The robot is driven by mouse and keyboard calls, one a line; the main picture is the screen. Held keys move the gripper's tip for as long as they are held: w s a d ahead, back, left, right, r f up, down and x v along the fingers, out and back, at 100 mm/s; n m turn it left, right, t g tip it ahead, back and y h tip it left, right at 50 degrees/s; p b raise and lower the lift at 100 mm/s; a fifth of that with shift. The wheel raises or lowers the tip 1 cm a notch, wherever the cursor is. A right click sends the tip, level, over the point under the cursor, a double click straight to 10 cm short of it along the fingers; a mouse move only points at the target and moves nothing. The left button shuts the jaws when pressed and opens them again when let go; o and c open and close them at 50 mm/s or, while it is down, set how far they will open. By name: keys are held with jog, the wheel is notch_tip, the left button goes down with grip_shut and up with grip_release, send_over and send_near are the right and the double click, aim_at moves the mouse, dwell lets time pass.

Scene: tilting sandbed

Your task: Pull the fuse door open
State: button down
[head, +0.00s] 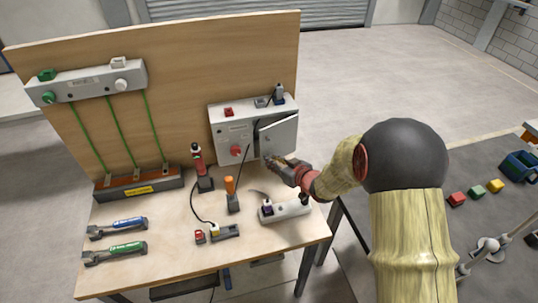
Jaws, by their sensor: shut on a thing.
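The fuse door (280,136) is a flat light-grey panel on the right part of a pale control box (226,118), mounted at the wooden backboard. It stands ajar, with a dark gap along its left and upper edges. My gripper (270,162) reaches in from the right and is shut at the door's lower left corner. The fingertips are small here, and the exact part they hold is hard to make out. What lies behind the door is mostly hidden.
On the bench (165,262) stand a red-handled tool (197,160), an orange-handled tool (230,187), a power strip (287,210) and a cabled block (225,232). Two wrenches (115,249) lie front left. A dark table (440,215) with coloured blocks is at right.

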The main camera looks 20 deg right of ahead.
jog(key=s+d+n+g+y+p, duration=0.2)
jog(key=d+n+g+y+p, duration=0.2)
jog(key=d+n+g, duration=0.2)
jog(key=s+d+n+g+y+p, duration=0.3)
jog(key=d+n+g+y+p, duration=0.2)
jog(key=d+n, duration=0.3)
jog(key=shift+s+d+g, duration=0.2)
jog(key=shift+d+g, duration=0.4)
jog(key=shift+d, duration=0.45)
jog(key=c, duration=1.7)
grip_release()
